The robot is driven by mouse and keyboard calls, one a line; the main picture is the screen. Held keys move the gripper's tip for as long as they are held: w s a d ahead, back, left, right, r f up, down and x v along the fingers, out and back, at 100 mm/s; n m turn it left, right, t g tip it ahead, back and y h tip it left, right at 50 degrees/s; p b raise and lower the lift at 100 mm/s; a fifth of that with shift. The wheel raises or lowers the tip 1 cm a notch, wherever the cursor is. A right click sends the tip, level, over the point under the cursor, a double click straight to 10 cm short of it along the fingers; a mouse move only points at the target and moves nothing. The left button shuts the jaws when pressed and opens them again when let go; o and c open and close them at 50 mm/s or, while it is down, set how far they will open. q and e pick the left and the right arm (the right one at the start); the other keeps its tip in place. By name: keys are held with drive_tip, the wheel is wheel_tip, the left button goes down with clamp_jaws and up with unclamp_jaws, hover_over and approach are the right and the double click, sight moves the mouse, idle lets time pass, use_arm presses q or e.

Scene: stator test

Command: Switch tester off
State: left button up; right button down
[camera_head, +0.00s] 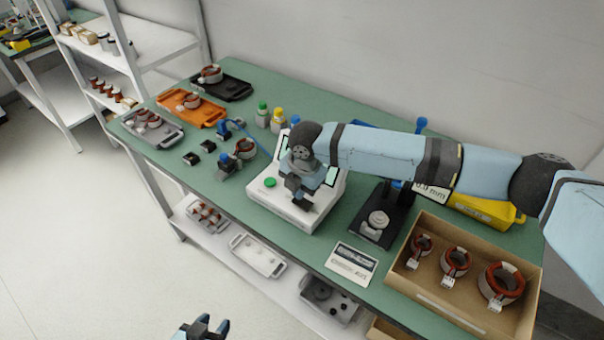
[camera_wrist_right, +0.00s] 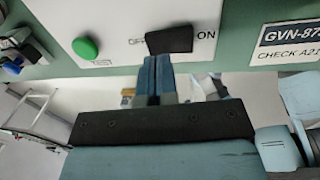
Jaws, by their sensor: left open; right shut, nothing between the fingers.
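The white tester (camera_head: 285,209) stands on the green table, with a round green button (camera_head: 270,182) on its face. In the right wrist view the tester's panel (camera_wrist_right: 115,22) shows the green button (camera_wrist_right: 85,48) and a black switch (camera_wrist_right: 170,39) between the letters OFF and ON. OFF is partly covered; I cannot tell which way the switch is set. My right gripper (camera_head: 301,203) is shut and empty at the tester's front. Its fingertips (camera_wrist_right: 155,60) are just below the switch's left part; contact is unclear. My left gripper (camera_head: 207,326) is open and empty, low in front of the table.
A cardboard box (camera_head: 405,279) with three copper-wound stators stands at the right. A black gauge stand (camera_head: 372,232) and a label card (camera_head: 351,262) lie between it and the tester. Trays, including an orange one (camera_head: 208,113), and small bottles (camera_head: 278,119) are at the left and back.

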sight(303, 202)
drive_tip(key=shift+a+f, duration=0.15)
drive_tip(key=shift+f, duration=0.9)
drive_tip(key=shift+f, duration=0.2)
drive_tip(key=shift+s+d+p, duration=0.4)
drive_tip(key=shift+d+p, duration=0.25)
drive_tip(key=shift+p, duration=0.45)
